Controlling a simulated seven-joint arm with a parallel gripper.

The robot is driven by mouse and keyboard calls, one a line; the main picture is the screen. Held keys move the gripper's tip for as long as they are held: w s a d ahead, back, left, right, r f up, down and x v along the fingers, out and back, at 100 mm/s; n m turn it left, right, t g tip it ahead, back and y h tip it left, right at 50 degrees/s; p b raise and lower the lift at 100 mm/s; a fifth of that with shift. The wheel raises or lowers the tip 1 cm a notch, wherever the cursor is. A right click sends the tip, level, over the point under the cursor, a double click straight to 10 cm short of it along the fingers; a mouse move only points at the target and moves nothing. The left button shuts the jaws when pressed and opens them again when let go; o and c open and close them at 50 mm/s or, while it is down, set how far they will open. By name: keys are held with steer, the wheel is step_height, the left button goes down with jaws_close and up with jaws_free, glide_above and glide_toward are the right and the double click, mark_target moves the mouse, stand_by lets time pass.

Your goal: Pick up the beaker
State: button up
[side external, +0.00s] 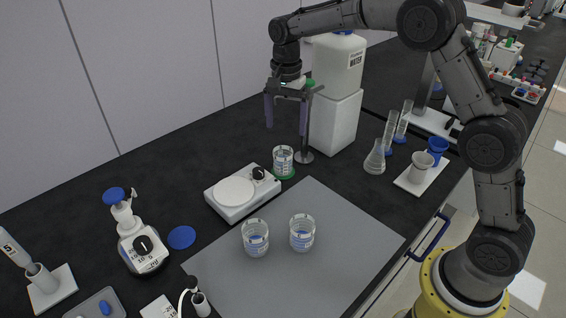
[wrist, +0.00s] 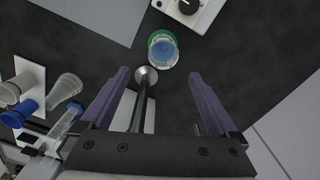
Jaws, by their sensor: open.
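A glass beaker (side external: 283,157) with blue markings stands upright on a green disc (side external: 287,174) beside the white hot plate. In the wrist view this beaker (wrist: 163,49) shows from above, just beyond my fingertips. Two more beakers, one on the left (side external: 255,237) and one on the right (side external: 302,232), stand on the grey mat. My gripper (side external: 286,131) points down above the beaker on the green disc, apart from it. Its purple fingers are spread and empty, as the wrist view (wrist: 158,73) also shows.
A metal stand (side external: 304,157) rises close to the gripper; its rod shows between the fingers in the wrist view. A white block (side external: 335,122) with a water container stands behind. The hot plate (side external: 242,192) is at the front left. A flask (side external: 375,160) and cylinders stand to the right.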

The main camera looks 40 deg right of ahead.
mark_target(283, 161)
step_height(283, 161, down, 7)
steer(key=shift+f, duration=0.15)
steer(key=shift+w+a+f, duration=0.1)
steer(key=shift+a+f, duration=0.1)
steer(key=shift+f, duration=1.15)
steer(key=shift+w+a+f, duration=0.1)
steer(key=shift+a+f, duration=0.05)
steer(key=shift+f, duration=1.15)
steer(key=shift+r, duration=0.1)
jaws_close()
